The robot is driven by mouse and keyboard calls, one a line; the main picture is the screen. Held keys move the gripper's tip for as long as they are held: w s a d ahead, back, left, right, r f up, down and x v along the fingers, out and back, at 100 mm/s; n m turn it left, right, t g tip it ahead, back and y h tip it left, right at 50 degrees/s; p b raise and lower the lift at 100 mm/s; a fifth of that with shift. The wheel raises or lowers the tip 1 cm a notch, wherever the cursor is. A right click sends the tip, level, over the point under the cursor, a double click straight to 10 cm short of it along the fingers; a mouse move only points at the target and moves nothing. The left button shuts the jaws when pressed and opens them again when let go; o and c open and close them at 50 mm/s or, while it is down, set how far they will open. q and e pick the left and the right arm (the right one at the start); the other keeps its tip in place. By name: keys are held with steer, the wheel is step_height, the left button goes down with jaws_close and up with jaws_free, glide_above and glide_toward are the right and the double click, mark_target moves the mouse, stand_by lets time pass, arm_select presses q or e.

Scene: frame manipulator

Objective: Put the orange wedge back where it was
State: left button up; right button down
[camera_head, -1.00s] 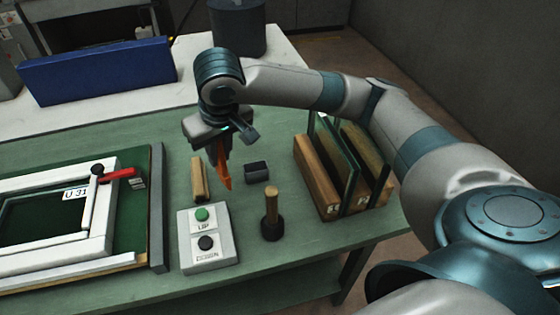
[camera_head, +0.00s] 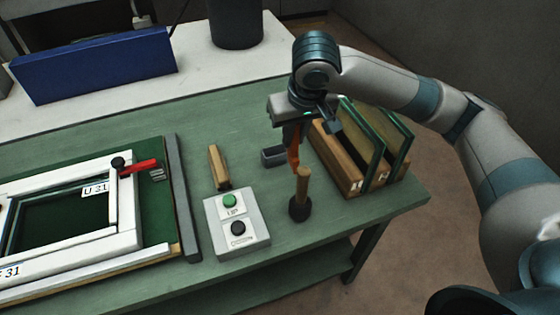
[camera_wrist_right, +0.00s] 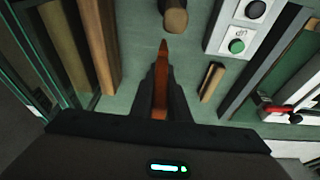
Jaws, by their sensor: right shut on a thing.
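The orange wedge (camera_head: 294,147) hangs point down from my right gripper (camera_head: 296,132), which is shut on it. In the right wrist view the orange wedge (camera_wrist_right: 161,80) sits between the two dark fingers (camera_wrist_right: 160,100) and its tip points away from the wrist. In the head view it is above the table, just behind the wooden-handled tool (camera_head: 302,187) and next to a small dark box (camera_head: 273,156). I cannot tell its exact height above the table. My left gripper is in neither view.
The wooden rack with glass panes (camera_head: 345,170) stands close on the right. The button box (camera_head: 237,225) and a wooden block (camera_head: 218,167) lie to the left. A white frame (camera_head: 75,245) with a red handle (camera_head: 138,167) is farther left. A blue bin (camera_head: 95,72) is behind.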

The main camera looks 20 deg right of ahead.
stand_by(0.4)
steer(key=w+d+r+n+g+y+p, duration=0.1)
steer(key=d+n, duration=0.6)
steer(key=n, duration=1.1)
steer(key=w+r+g+y, duration=0.1)
steer(key=w+g+y, duration=0.1)
steer(key=shift+d+g+y+p, duration=0.2)
steer(key=shift+g+y+p, duration=0.1)
steer(key=shift+w+a, duration=0.1)
steer(key=shift+w, duration=0.1)
steer(key=w+a+f+p, duration=0.4)
steer(key=w+a+f, duration=0.3)
steer(key=a, duration=0.1)
steer(key=shift+w+a, duration=0.2)
steer(key=shift+w, duration=0.15)
